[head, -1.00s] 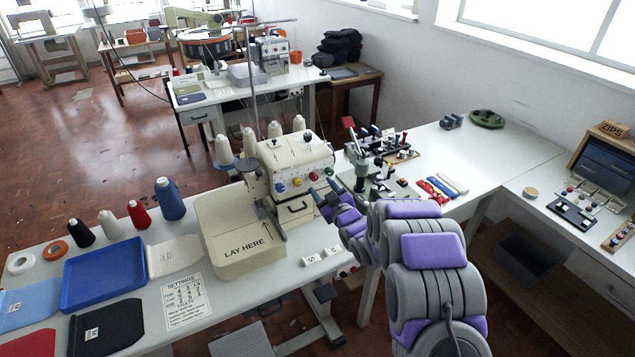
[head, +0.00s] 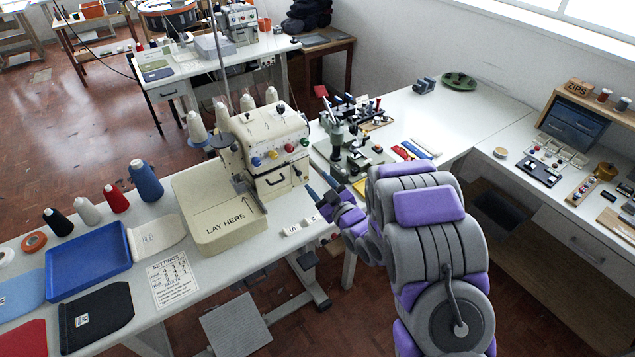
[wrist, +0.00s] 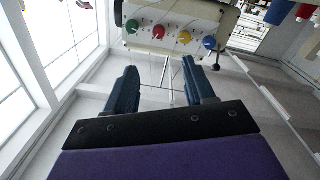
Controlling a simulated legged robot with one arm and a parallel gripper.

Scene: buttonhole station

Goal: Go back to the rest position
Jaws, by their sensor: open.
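My gripper (head: 322,188) shows in the head view at the end of my grey and purple arm, just right of the cream sewing machine (head: 265,135). In the wrist view my gripper (wrist: 160,88) has its two blue fingers spread apart with nothing between them. The machine's front with its coloured knobs (wrist: 170,36) shows beyond the fingertips. The gripper looks apart from the machine. My arm hides part of the bench behind it.
A cream "LAY HERE" tray (head: 214,238) sits left of the machine. A blue tray (head: 88,262), thread cones (head: 146,180) and dark fabric (head: 96,318) lie further left. A green-grey machine (head: 338,140) stands behind the gripper. Floor (head: 300,335) shows below.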

